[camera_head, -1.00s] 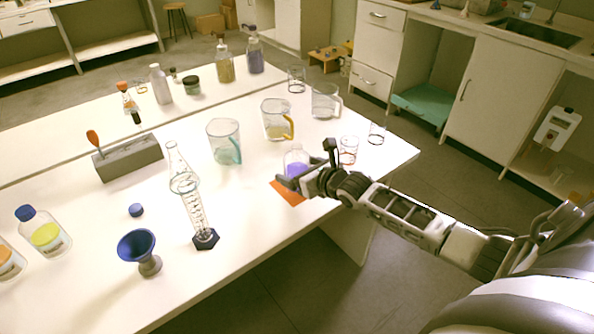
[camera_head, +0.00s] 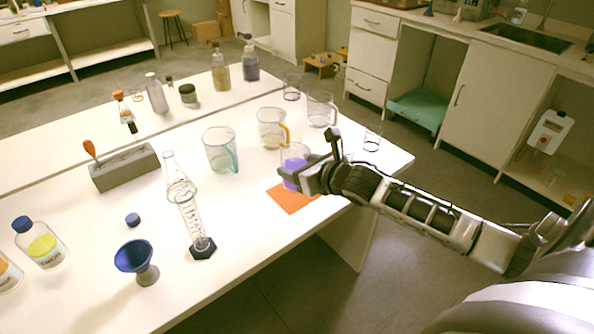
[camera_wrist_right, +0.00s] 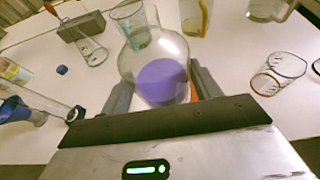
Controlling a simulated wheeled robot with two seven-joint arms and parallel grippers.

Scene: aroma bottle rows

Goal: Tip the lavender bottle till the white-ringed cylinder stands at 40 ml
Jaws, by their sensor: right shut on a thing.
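The lavender bottle (camera_head: 293,157) is clear with purple liquid inside. My right gripper (camera_head: 300,180) is shut on it and holds it above the orange mat (camera_head: 293,199), roughly upright. The bottle also shows between the fingers in the right wrist view (camera_wrist_right: 160,75). The clear graduated cylinder (camera_head: 188,212) stands left of the bottle on a dark six-sided base, with a pale ring around its upper part. It looks empty, but its marks are too small to read. My left gripper is not in view.
A blue funnel (camera_head: 134,256) and a blue cap (camera_head: 133,220) are left of the cylinder. A teal-handled beaker (camera_head: 219,152) and a yellow-handled beaker (camera_head: 271,128) stand behind. A grey rack (camera_head: 125,167) is back left. The table between cylinder and mat is clear.

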